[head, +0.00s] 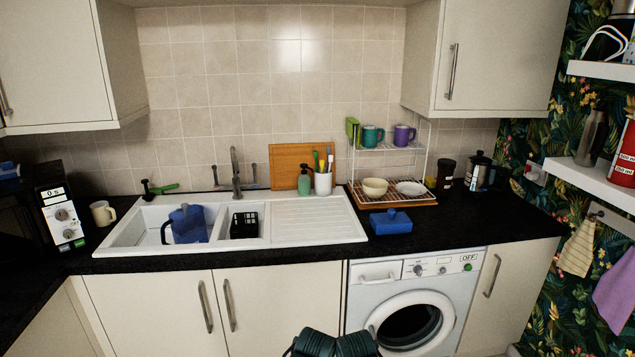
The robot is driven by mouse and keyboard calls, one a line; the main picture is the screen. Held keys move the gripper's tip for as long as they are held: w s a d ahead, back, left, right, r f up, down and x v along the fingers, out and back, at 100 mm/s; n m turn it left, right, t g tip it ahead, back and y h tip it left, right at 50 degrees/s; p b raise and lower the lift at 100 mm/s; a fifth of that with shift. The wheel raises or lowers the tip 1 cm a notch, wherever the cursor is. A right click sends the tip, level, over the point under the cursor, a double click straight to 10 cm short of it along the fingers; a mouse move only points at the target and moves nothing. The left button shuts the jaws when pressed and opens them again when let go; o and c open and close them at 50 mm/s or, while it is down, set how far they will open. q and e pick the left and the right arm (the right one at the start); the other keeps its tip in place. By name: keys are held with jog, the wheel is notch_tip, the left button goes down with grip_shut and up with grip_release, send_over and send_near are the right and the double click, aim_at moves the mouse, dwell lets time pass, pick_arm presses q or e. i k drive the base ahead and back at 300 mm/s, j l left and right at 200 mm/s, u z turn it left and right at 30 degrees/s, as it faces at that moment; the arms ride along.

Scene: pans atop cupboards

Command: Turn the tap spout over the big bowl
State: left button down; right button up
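The tap (236,172) is a grey metal mixer standing behind the sink, with its tall spout upright and its end near the divider and the smaller bowl. I cannot tell exactly which bowl the spout end is above. The big bowl (140,235) is the left basin of the white sink. A blue jug (187,224) with a dark handle stands in it. The smaller bowl to its right holds a black basket (244,225). Dark parts of my own arms show at the bottom centre, well below the counter. Neither gripper can be made out.
A ridged white drainboard (310,217) lies right of the bowls. A green soap bottle (304,181) and a white utensil pot (323,183) stand behind it. A blue box (391,222) sits on the black worktop. A cream mug (103,213) stands left of the sink.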

aim_at(235, 169)
jog(key=i, duration=1.55)
jog(key=i+z, duration=0.2)
jog(key=k, duration=0.1)
